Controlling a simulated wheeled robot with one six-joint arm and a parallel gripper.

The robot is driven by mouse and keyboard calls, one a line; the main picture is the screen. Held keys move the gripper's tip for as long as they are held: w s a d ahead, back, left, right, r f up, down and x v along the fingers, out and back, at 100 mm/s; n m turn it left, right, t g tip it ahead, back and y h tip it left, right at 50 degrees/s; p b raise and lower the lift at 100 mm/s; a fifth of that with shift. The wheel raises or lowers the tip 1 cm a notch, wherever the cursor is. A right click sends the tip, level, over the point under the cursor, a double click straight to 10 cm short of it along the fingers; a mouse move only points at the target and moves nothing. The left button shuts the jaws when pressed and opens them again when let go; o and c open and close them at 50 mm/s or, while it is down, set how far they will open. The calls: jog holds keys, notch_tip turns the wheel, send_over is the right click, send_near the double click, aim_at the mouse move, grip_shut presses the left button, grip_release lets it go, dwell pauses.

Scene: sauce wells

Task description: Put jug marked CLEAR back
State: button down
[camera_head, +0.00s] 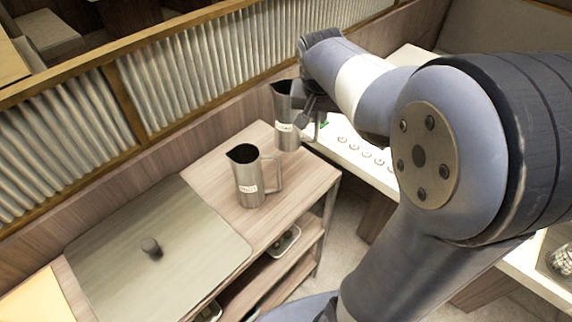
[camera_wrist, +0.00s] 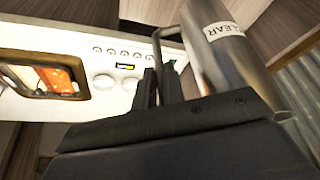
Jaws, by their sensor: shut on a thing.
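The steel jug marked CLEAR (camera_wrist: 228,50) is at the right in the wrist view, with its label readable and its body tilted in the picture. My gripper (camera_wrist: 157,84) is shut on this jug's handle. In the head view the held jug (camera_head: 284,108) is at the far right corner of the wooden cart top (camera_head: 212,158), and my gripper (camera_head: 314,108) is at its right side. I cannot tell whether its base touches the cart top. A second steel jug (camera_head: 244,172) stands upright on the cart, nearer the camera; its label is too small to read.
A grey lid with a knob (camera_head: 150,246) covers the cart's left part. A white counter with several small round fittings (camera_head: 368,152) lies to the right, across a gap. A ribbed partition (camera_head: 215,68) runs behind. Bare wood lies around the second jug.

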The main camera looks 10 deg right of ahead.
notch_tip(320, 180, down, 10)
jog(key=shift+f+p, duration=0.2)
jog(key=shift+p, duration=0.15)
jog(key=shift+f, duration=0.15)
jog(key=c, duration=1.5)
grip_release()
jog(key=v, duration=1.2)
